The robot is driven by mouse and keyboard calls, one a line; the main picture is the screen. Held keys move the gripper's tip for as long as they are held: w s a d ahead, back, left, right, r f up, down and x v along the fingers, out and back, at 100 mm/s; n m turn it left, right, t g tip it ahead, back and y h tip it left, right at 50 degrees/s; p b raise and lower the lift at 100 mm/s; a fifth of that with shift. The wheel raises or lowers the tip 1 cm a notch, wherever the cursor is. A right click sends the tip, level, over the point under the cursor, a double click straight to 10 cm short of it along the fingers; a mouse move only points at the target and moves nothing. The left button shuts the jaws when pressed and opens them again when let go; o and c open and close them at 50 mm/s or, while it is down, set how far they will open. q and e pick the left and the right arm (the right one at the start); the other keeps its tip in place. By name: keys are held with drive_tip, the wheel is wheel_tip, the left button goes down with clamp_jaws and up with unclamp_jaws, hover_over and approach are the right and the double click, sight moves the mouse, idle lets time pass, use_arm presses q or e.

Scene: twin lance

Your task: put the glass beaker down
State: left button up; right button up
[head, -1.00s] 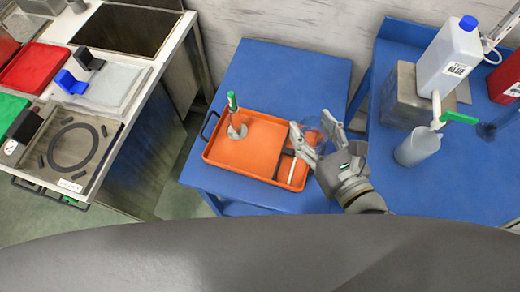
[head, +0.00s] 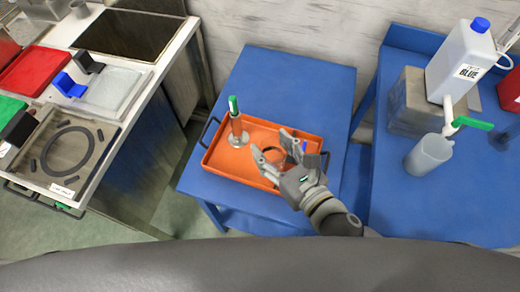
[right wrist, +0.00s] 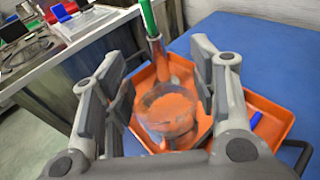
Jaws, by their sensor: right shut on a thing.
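My right gripper (head: 271,144) is over the right half of the orange tray (head: 222,166). It is shut on the clear glass beaker (right wrist: 166,108), which shows upright between the fingers in the right wrist view. In the head view the beaker (head: 277,156) is faint and partly covered by the fingers. I cannot tell whether its base touches the tray floor. My left gripper is not in view.
A white jug with a tap (head: 460,62) and a grey cup (head: 428,154) stand at right.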

sight(265, 153)
drive_tip(key=w+a+f, duration=0.1)
drive_tip(key=f, duration=0.1)
drive_tip(key=w+a+f+b, duration=0.1)
drive_tip(key=w+f, duration=0.2)
drive_tip(key=f, duration=0.1)
drive_tip(key=shift+w+a, duration=0.15)
drive_tip(key=shift+a, duration=0.25)
drive_tip(key=shift+f+b, duration=0.5)
drive_tip(key=shift+f, duration=1)
drive_tip(key=shift+f, duration=0.1)
drive_tip(key=shift+f, duration=0.15)
drive_tip(key=o, duration=1.1)
drive_tip(key=shift+o, duration=0.2)
